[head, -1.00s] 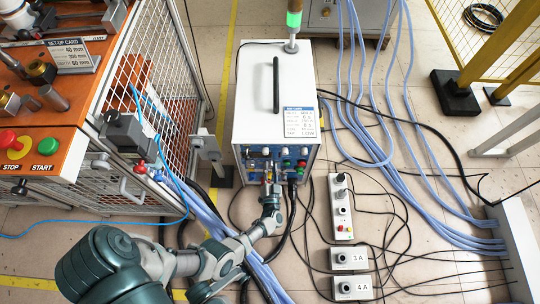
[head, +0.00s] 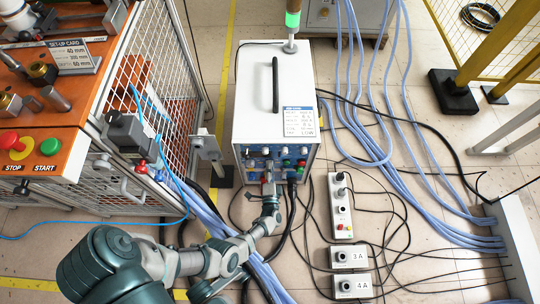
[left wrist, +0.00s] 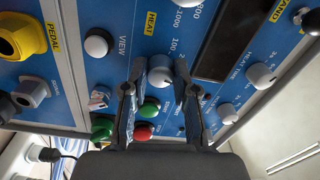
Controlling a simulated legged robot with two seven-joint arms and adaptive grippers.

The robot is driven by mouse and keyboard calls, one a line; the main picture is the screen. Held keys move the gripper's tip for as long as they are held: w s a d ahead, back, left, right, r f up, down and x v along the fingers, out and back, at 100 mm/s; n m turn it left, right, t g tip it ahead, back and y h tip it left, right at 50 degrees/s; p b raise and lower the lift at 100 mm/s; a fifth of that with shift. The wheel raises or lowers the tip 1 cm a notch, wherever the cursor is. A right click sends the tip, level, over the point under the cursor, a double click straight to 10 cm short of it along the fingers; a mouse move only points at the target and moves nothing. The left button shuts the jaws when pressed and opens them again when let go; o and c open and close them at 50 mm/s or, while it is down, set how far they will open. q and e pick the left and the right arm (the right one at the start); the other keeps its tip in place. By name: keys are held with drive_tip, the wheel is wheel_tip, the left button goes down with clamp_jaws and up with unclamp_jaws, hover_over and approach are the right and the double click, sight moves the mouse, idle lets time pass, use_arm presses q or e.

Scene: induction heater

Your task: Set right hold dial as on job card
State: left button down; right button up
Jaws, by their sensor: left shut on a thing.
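The heater (head: 255,88) is a white box with a blue front panel (left wrist: 200,25) of dials and buttons. The job card (head: 299,122) is a printed sheet at the front right of its top, too small to read. My left gripper (head: 268,186) is at the panel. Two other white dials, an upper one (left wrist: 262,76) and a lower one (left wrist: 227,113), sit to the right near a HEAT TIME label. I cannot read a hold label. My right gripper is not in view.
Green (left wrist: 150,108) and red (left wrist: 143,131) buttons sit close by the fingers. A yellow PEDAL connector (left wrist: 22,38) is at the left. Hoses (head: 375,110) and black cables cover the floor right of the heater. An orange bench (head: 75,145) stands at the left.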

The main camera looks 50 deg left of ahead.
use_arm(q)
drive_tip(key=shift+w+d+f+m, duration=0.15)
drive_tip(key=shift+d+m, duration=0.2)
drive_tip(key=shift+m, duration=0.35)
drive_tip(key=c, duration=1.1)
unclamp_jaws()
drive_tip(key=shift+o, duration=1)
drive_tip(key=shift+f, duration=0.1)
drive_tip(key=shift+a, duration=0.1)
